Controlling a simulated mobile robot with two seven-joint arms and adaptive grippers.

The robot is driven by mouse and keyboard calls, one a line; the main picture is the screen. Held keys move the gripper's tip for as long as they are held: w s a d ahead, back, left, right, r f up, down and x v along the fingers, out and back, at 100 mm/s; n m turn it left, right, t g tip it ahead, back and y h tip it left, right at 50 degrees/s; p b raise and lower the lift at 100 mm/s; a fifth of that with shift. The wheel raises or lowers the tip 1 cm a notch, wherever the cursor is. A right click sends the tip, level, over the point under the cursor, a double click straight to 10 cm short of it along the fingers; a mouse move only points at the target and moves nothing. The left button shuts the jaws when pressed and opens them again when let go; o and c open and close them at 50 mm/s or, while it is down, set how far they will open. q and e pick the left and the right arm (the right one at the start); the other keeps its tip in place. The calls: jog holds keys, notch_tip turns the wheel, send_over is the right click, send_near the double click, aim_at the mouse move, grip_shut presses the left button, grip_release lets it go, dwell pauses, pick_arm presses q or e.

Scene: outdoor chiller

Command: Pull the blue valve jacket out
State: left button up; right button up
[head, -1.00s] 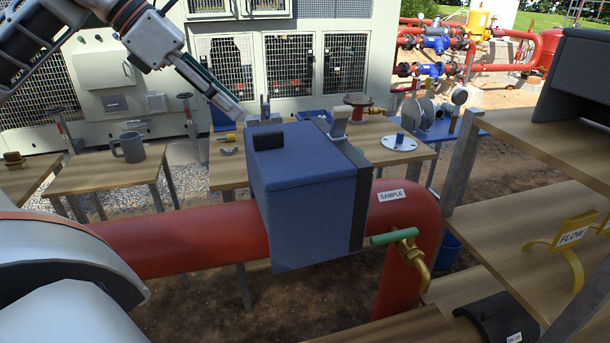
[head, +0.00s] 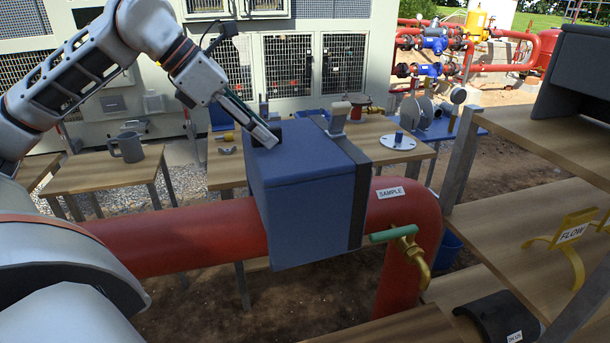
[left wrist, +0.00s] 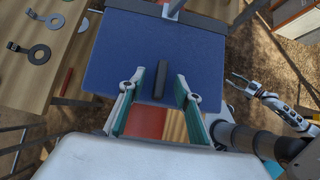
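The blue valve jacket (head: 308,195) is a box around the red pipe (head: 185,238), with a dark band down its right side. A short black handle stands on its top face and shows in the left wrist view (left wrist: 160,78). My left gripper (head: 268,138) is at the jacket's top, partly hiding the handle in the head view. In the left wrist view its fingers (left wrist: 157,80) are open, one on each side of the handle, with gaps on both sides. My right gripper (left wrist: 236,82) shows small in the left wrist view, with its fingers apart and empty.
A green-handled tap (head: 395,234) and a SAMPLE label (head: 391,193) are on the pipe right of the jacket. A grey-topped lever (head: 339,117) sticks up by the dark band. Wooden shelves (head: 535,222) stand at right. A table with a mug (head: 128,147) is at left.

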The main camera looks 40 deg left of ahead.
pick_arm(q)
grip_shut()
jog(key=shift+r+p, duration=0.75)
jog(key=shift+p, duration=0.05)
dwell(0.4)
notch_tip(320, 180, up, 3)
jog(key=p, duration=0.3)
jog(key=shift+f, duration=0.15)
jog(key=shift+r+b, duration=0.3)
jog(key=shift+r, duration=4.4)
